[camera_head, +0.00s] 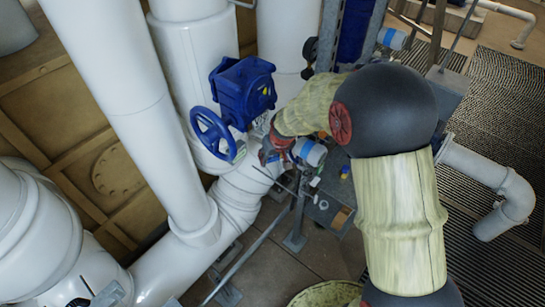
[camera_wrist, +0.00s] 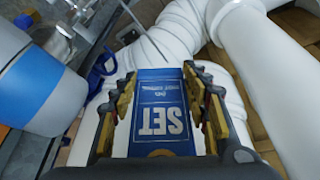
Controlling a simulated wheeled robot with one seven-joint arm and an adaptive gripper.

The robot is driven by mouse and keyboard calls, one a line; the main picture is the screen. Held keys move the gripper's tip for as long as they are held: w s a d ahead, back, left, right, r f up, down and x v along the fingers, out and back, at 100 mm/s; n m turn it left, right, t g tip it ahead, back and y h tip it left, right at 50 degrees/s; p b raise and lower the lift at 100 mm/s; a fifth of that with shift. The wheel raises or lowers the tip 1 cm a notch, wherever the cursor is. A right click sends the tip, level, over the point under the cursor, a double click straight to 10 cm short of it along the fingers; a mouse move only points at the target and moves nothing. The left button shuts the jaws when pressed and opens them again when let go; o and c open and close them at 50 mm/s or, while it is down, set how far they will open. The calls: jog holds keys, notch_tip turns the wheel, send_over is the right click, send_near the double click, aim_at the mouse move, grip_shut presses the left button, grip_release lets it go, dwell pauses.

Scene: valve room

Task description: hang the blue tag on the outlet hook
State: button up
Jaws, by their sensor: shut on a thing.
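The blue tag (camera_wrist: 158,112) is a flat rectangular plate with white lettering, "SET" in large letters, upside down in the wrist view. My gripper (camera_wrist: 160,76) is shut on it, with a finger at each side edge. The tag's far end points toward a white pipe bend. In the head view my gripper is mostly hidden behind my own arm, close to the white pipework, and I cannot make out the tag there. A thin grey rod (camera_wrist: 131,14) shows beyond the tag in the wrist view; I cannot tell whether it is the outlet hook.
A blue valve handwheel (camera_head: 212,134) and blue gearbox (camera_head: 243,90) stand left of my arm. White pipes (camera_head: 125,85) fill the left side. A blue-banded white cylinder (camera_wrist: 28,85) is close on the left in the wrist view. Dark grating (camera_head: 510,110) lies open at right.

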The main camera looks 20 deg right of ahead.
jog(key=o, duration=0.9)
jog(key=v, duration=1.2)
jog(key=shift+m+t, duration=0.6)
jog(key=s+f+b, duration=0.2)
jog(key=s+b, duration=0.4)
jog(key=s, duration=0.3)
jog(key=s+d+f+b, duration=0.1)
jog(key=s+f+b, duration=0.1)
jog(key=s+b, duration=0.5)
jog(key=s+f+b, duration=0.1)
jog(key=s+b, duration=0.5)
jog(key=s, duration=0.5)
jog(key=shift+s+d+f, duration=0.25)
jog(key=shift+s+f, duration=0.15)
